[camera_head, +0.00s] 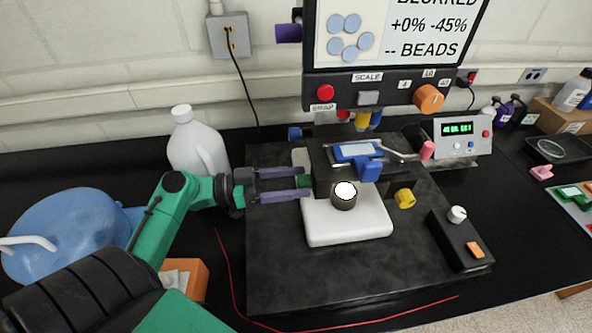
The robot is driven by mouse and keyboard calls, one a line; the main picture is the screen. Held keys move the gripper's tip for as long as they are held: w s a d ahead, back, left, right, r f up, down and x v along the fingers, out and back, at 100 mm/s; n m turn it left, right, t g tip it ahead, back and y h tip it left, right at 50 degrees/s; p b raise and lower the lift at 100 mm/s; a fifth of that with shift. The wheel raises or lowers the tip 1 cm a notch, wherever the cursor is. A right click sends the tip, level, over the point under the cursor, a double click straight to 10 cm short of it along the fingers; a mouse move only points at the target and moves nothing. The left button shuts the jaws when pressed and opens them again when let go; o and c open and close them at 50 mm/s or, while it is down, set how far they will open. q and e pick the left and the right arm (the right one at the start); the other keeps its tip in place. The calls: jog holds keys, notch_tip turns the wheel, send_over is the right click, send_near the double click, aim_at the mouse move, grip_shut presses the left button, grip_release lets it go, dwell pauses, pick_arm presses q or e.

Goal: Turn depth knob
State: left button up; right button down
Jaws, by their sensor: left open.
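A bench microscope with a white base (350,226) stands on a dark slab. A green knob (304,181) sits on the left side of its black body. My left gripper (305,182) is open, its two purple fingers reaching in from the left, one above and one below the green knob. Whether they touch it, I cannot tell. A yellow knob (405,198) is on the body's right side. No label shows which knob sets depth. The screen (395,35) above shows pale blue discs and reads "BLURRED", "+0% -45%" and "-- BEADS". My right gripper is out of view.
An orange knob (428,98) is on the screen panel. A black control box (461,240) with a white knob stands right of the microscope. A white jug (196,145) stands behind my left arm. A red wire (232,280) lies along the slab's left and front.

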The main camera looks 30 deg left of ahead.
pick_arm(q)
jog(key=shift+d, duration=0.4)
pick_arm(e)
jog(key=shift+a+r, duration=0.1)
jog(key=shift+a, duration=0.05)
pick_arm(q)
jog(key=shift+w, duration=0.1)
grip_shut()
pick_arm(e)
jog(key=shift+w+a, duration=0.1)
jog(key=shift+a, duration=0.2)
pick_arm(q)
jog(key=shift+n, duration=0.4)
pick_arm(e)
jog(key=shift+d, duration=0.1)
pick_arm(q)
jog(key=shift+a+n+p, duration=0.1)
jog(key=shift+n+p, duration=1.9)
jog(key=shift+n, duration=3)
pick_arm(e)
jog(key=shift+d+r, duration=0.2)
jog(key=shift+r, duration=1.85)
